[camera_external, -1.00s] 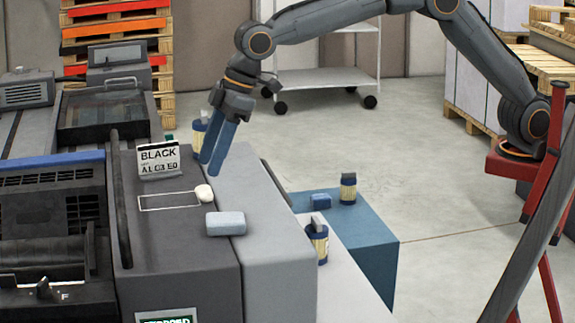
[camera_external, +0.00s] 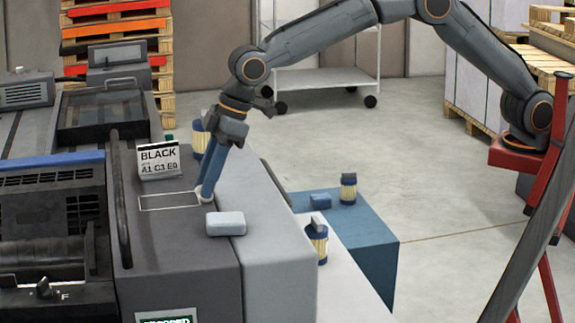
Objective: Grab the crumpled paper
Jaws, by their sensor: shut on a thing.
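The crumpled paper (camera_external: 201,199) is a small whitish lump on top of the dark grey machine unit, at the right end of a white outlined rectangle (camera_external: 169,201). Most of it is hidden behind my gripper's fingers. My gripper (camera_external: 205,192) points down with its blue fingers around the paper and is shut on it. The paper appears to be still at the surface; I cannot tell whether it touches.
A pale blue-grey block (camera_external: 226,223) lies just in front of the gripper. A "BLACK" sign (camera_external: 160,161) stands behind the outline. A can (camera_external: 199,136) stands behind the fingers. More cans (camera_external: 317,242) stand to the right, one on a blue box (camera_external: 350,225).

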